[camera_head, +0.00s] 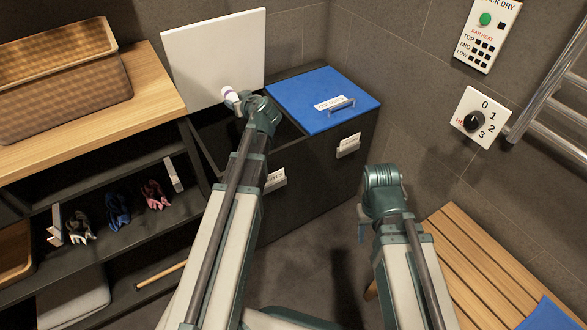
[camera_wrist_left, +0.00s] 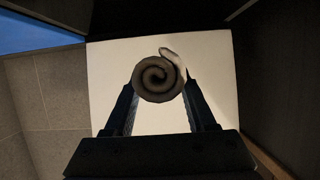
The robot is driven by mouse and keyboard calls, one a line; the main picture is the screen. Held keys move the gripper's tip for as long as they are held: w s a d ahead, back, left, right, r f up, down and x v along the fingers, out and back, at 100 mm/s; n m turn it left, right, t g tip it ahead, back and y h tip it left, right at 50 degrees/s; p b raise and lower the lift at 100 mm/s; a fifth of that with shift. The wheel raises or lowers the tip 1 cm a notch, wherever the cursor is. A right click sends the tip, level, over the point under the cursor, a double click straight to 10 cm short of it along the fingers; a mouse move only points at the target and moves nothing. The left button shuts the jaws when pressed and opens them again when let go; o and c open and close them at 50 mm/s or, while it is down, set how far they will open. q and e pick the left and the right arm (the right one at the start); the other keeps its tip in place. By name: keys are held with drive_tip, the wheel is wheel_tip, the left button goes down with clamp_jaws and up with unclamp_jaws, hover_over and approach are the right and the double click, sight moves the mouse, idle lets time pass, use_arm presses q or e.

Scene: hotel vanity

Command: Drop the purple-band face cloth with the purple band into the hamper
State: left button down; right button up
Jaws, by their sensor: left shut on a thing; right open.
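The purple-band face cloth (camera_head: 228,93) is a white roll with a purple band in the head view. My left gripper (camera_head: 238,103) is shut on it, and it is held over the open left compartment of the dark hamper (camera_head: 312,190). In the left wrist view the roll's spiral end (camera_wrist_left: 158,78) sits between the two fingers of my left gripper (camera_wrist_left: 160,92). The hamper's white lid (camera_head: 213,55) stands raised behind the cloth. The blue lid (camera_head: 318,98) on the right compartment is shut. My right gripper (camera_head: 361,232) is open and empty, mostly hidden behind its arm.
A wooden counter with a wicker basket (camera_head: 60,80) stands left of the hamper. Shelves below it hold several small crumpled cloths (camera_head: 118,208). A slatted wooden bench (camera_head: 475,255) is at the right. Wall panels and a towel rail are at the upper right.

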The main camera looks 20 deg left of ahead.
use_arm(q)
wheel_tip(320, 180, down, 2)
drive_tip(key=shift+f+b, duration=0.15)
drive_tip(key=shift+b, duration=0.5)
use_arm(e)
wheel_tip(320, 180, down, 2)
drive_tip(key=shift+f, duration=0.1)
use_arm(q)
drive_tip(key=shift+c, duration=0.7)
unclamp_jaws()
drive_tip(key=shift+d, duration=0.1)
drive_tip(key=p+v, duration=0.5)
drive_tip(key=v, duration=0.8)
drive_tip(key=shift+s+r, duration=0.25)
drive_tip(key=shift+r, duration=0.05)
use_arm(e)
wheel_tip(320, 180, up, 5)
drive_tip(key=shift+r, duration=0.2)
